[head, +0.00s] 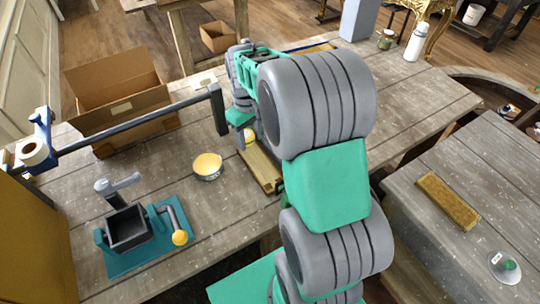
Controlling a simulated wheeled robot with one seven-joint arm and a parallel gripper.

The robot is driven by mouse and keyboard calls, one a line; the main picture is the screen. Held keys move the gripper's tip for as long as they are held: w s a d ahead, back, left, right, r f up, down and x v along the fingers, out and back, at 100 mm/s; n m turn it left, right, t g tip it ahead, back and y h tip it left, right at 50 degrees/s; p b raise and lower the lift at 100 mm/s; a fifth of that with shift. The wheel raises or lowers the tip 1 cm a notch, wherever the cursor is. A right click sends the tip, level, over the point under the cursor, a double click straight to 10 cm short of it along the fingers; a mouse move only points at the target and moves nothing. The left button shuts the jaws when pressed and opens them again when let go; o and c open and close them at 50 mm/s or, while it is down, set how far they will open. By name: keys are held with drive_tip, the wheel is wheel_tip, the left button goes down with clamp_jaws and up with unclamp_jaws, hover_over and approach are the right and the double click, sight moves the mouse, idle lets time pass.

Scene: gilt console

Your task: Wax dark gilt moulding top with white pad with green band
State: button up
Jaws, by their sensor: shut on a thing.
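My gripper (247,130) is low over the middle of the plank table, partly hidden by my own arm. It is shut on a small pale pad (249,136), which I take for the white pad. Its green band cannot be made out. Under and just in front of it lies a gilt moulding (264,170), a long strip with a yellowish-brown top, partly covered by my arm. The pad is at the moulding's far end; I cannot tell whether it touches the top.
A bowl of yellow stuff (208,166) stands left of the moulding. A teal-based vice-like device (140,238), an open cardboard box (118,98) and a dark rail (140,119) are further left. Another gilt strip (448,200) lies on the right table. A white bottle (415,42) stands far right.

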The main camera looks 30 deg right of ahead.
drive_tip(key=shift+r+p, duration=0.65)
drive_tip(key=shift+r, duration=0.75)
